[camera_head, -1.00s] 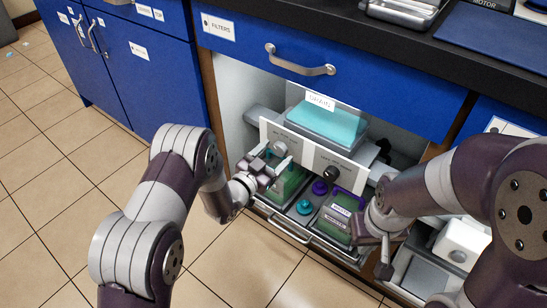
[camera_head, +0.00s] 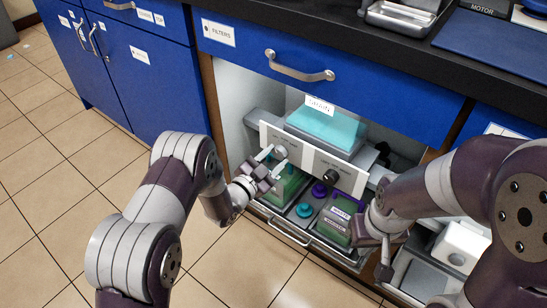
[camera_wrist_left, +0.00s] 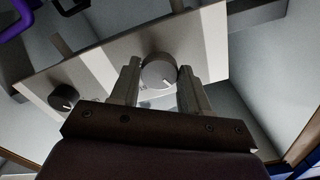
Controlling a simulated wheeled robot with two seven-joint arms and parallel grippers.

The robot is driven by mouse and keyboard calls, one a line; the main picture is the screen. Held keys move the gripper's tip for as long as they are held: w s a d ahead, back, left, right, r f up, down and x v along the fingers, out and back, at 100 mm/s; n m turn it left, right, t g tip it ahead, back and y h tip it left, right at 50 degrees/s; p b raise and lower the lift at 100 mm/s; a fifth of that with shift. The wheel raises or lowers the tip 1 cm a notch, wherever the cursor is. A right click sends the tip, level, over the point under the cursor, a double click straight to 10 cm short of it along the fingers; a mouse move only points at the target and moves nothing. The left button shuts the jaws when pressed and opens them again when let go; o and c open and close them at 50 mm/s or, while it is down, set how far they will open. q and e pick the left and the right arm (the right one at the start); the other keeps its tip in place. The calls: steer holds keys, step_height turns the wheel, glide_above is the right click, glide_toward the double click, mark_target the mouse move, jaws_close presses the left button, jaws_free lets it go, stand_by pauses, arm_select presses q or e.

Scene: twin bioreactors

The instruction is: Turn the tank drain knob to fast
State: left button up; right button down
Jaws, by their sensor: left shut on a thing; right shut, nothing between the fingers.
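The white panel (camera_head: 305,155) under the blue-liquid tank (camera_head: 325,124) carries a grey knob (camera_head: 281,152) on its left part and a black knob (camera_head: 330,177) further right. My left gripper (camera_head: 272,162) is shut on the grey knob. In the left wrist view the grey knob (camera_wrist_left: 158,71), with a white pointer line, sits between the two fingers, and the black knob (camera_wrist_left: 62,97) is clear of them. The panel's printed text is too small to read. My right gripper (camera_head: 385,265) is shut and empty, low at the right.
Below the panel, a tray (camera_head: 285,226) holds a green-filled vessel (camera_head: 287,188), another green vessel (camera_head: 335,222), and teal (camera_head: 304,210) and purple (camera_head: 319,189) caps. A blue drawer (camera_head: 330,75) overhangs the tank. Open tiled floor lies in front.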

arm_select(q)
steer(key=m, duration=0.3)
steer(key=shift+m+p, duration=0.3)
steer(key=shift+m, duration=0.1)
steer(key=m, duration=0.3)
steer(key=shift+a, duration=0.1)
steer(key=m, duration=0.4)
steer(key=shift+p, duration=0.3)
steer(key=shift+r+m, duration=0.1)
steer(key=shift+m, duration=1.5)
steer(key=o, duration=1.1)
steer(key=shift+c, duration=0.2)
steer(key=shift+r, duration=0.1)
